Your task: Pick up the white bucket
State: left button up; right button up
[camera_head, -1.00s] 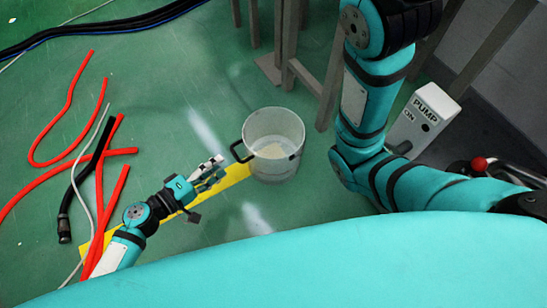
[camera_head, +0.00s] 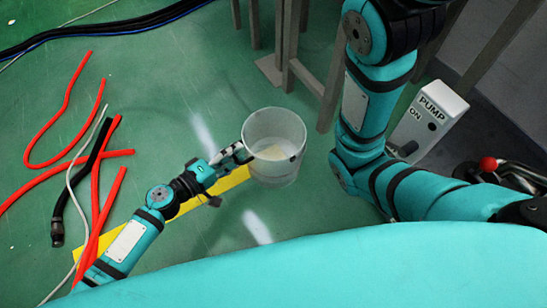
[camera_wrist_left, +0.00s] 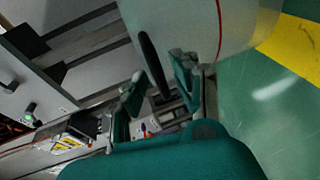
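The white, translucent bucket (camera_head: 275,165) stands upright on the green floor in the middle of the head view. My left gripper (camera_head: 236,153) is at the bucket's left side, where the handle is; the gripper covers most of the handle there. In the left wrist view the bucket's pale wall (camera_wrist_left: 190,25) fills the top. The black handle (camera_wrist_left: 150,58) lies between the two fingers of my left gripper (camera_wrist_left: 158,73), which are apart. I cannot tell whether either finger touches the handle. My right gripper is out of view.
Red hoses (camera_head: 97,195) and a black hose lie on the floor at left. Grey posts (camera_head: 290,50) stand behind the bucket. A white box marked PUMP (camera_head: 428,120) is at right. A yellow floor stripe (camera_head: 215,192) runs beside the bucket.

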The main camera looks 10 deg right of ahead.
pick_arm(q)
jog(key=c, duration=0.4)
jog(key=shift+f, duration=0.15)
grip_shut()
jog(key=shift+a, duration=0.1)
jog(key=shift+s, duration=0.1)
